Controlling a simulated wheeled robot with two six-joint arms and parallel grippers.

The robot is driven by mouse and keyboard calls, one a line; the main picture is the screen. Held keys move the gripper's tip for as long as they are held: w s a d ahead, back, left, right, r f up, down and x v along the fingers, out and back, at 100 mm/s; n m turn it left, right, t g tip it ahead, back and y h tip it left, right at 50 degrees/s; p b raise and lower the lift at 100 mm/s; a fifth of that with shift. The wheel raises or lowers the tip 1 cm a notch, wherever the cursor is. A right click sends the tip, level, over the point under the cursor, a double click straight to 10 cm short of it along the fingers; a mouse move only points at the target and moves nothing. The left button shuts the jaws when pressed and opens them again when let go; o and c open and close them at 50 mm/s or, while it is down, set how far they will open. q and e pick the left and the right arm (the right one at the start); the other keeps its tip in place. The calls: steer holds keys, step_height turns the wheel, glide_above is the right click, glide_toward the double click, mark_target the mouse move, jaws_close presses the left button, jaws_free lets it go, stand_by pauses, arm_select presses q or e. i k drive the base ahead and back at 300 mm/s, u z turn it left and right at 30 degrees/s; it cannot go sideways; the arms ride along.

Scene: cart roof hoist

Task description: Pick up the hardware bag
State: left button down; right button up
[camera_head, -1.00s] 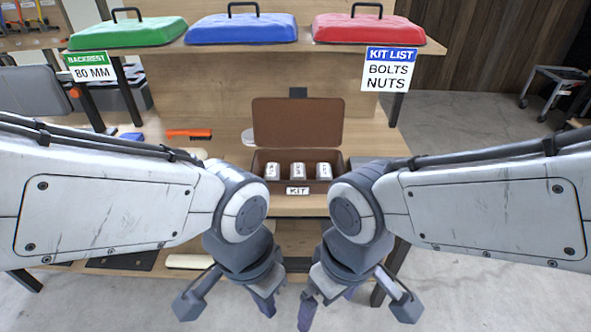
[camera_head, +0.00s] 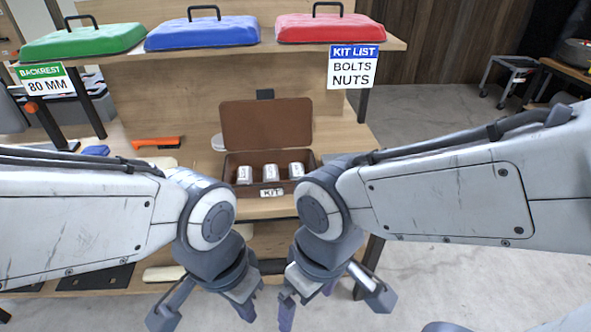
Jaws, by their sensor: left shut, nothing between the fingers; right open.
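An open brown box (camera_head: 229,162) with a KIT label (camera_head: 271,193) stands on the wooden bench. Its lid (camera_head: 266,124) is tilted up at the back. Several small pale bags or packets stand in a row inside: a left one (camera_head: 244,174), a middle one (camera_head: 270,172) and a right one (camera_head: 296,170). Their print is too small to read, so I cannot tell which is the hardware bag. My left gripper (camera_head: 250,309) is shut and empty, low in front of the bench. My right gripper (camera_head: 306,303) is open beside it, also apart from the box.
Green (camera_head: 84,42), blue (camera_head: 202,34) and red (camera_head: 327,28) lids lie on the upper shelf. An orange-handled brush (camera_head: 156,142) lies left of the box.

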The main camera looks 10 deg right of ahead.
mark_target(297, 171)
steer(key=u, duration=0.75)
steer(key=i, duration=1.05)
steer(key=z, duration=0.8)
